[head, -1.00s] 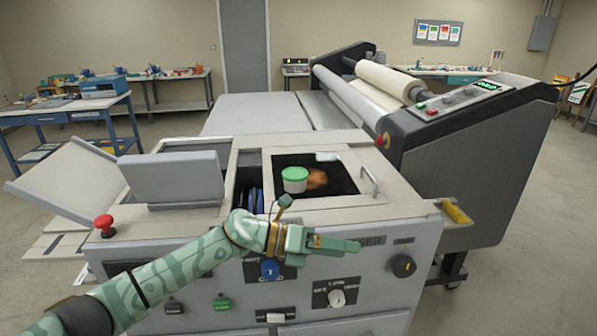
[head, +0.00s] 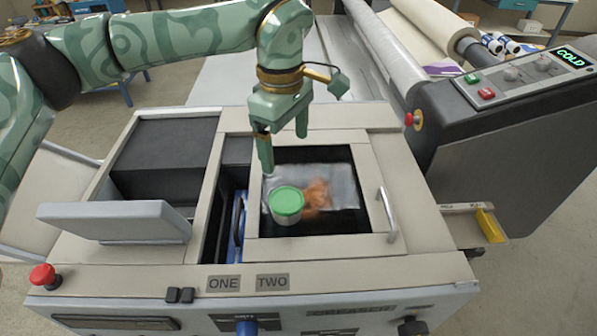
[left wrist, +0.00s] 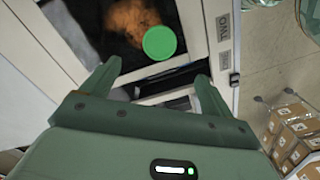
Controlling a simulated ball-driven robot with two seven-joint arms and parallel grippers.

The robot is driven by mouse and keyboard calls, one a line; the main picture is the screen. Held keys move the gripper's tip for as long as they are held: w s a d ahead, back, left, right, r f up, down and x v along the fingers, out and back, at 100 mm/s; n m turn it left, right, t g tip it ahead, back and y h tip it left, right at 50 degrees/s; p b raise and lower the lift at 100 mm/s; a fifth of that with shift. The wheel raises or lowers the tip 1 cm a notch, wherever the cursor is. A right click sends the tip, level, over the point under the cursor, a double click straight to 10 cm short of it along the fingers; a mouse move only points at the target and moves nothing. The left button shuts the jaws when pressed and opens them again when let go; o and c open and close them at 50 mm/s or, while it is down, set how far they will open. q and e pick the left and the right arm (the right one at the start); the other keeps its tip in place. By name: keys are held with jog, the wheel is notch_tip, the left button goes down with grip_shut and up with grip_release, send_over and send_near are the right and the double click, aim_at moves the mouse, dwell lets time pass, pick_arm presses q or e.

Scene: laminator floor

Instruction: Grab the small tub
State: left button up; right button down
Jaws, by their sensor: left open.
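The small tub (head: 287,213) is pale with a round green lid. It stands upright in the dark square opening on top of the grey machine, beside a blurry orange-brown patch. My left gripper (head: 284,145) points down, open and empty, above and behind the tub in the head view, apart from it. In the left wrist view the tub's green lid (left wrist: 160,42) shows just beyond the gap between the open fingers (left wrist: 159,72). My right gripper is not in view.
The opening has a pale raised frame (head: 375,165) and a metal handle (head: 388,215) on its right. A narrow slot with a blue part (head: 239,218) lies to its left. A grey flap (head: 115,222) and red button (head: 43,275) are further left. The roller machine (head: 500,120) stands at right.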

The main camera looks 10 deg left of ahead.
pick_arm(q)
jog(key=p, duration=0.2)
send_over(287, 199)
notch_tip(287, 199, down, 10)
jog(key=shift+a+r, duration=0.1)
jog(key=shift+a, duration=0.05)
jog(key=shift+f, duration=0.3)
jog(key=shift+s+f, duration=0.1)
jog(key=shift+f, duration=0.2)
notch_tip(287, 199, down, 4)
jog(key=shift+r+p, duration=0.1)
jog(key=shift+p, duration=0.7)
jog(key=shift+f, duration=0.45)
jog(key=c, duration=1)
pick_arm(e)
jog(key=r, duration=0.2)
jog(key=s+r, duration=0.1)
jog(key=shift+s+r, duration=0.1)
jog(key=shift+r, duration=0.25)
